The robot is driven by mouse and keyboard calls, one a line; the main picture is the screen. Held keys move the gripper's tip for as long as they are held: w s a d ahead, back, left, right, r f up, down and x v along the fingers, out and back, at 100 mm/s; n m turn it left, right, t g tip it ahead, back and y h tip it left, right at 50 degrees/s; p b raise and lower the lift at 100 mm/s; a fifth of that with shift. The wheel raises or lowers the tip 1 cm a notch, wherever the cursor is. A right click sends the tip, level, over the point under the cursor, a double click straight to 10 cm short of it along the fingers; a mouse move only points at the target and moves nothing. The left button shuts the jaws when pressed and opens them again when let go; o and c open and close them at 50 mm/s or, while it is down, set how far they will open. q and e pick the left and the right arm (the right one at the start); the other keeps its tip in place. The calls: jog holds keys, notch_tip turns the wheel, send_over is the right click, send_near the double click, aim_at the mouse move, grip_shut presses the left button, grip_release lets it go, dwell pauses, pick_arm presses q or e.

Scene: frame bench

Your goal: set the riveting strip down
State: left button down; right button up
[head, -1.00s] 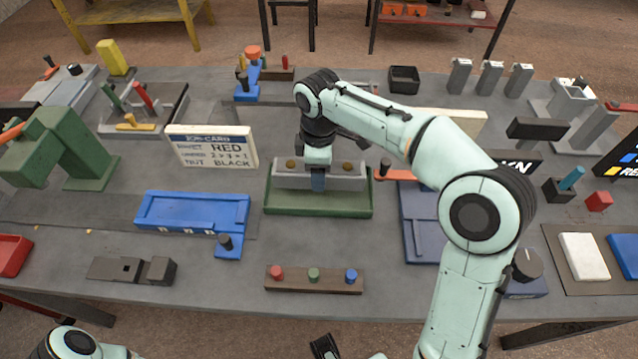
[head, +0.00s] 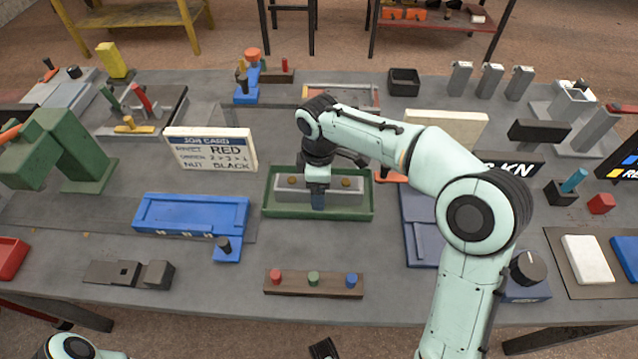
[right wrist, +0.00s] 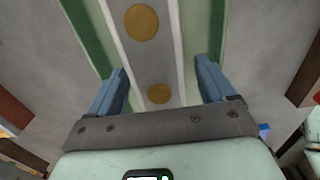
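The riveting strip (head: 346,197), a grey bar with round gold spots, lies in the green tray (head: 285,212) at mid-bench. In the right wrist view the strip (right wrist: 150,60) runs between the fingers, with green tray surface (right wrist: 208,35) beside it. My right gripper (head: 318,198) is over the middle of the strip. Its blue fingers (right wrist: 162,88) are spread apart, one on each side of the strip, with a narrow gap visible on the right. The gripper hides part of the strip in the head view.
A job card (head: 212,150) stands left of the tray, with a blue fixture (head: 190,214) below it. A block with red, green and blue buttons (head: 313,283) is in front. A slate-blue plate (head: 423,230) lies right of the tray, partly behind my arm.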

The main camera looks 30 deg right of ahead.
notch_tip(320, 180, up, 12)
jog(key=p, duration=0.2)
jog(key=shift+r+p, duration=0.15)
jog(key=shift+p, duration=0.25)
dwell(0.5)
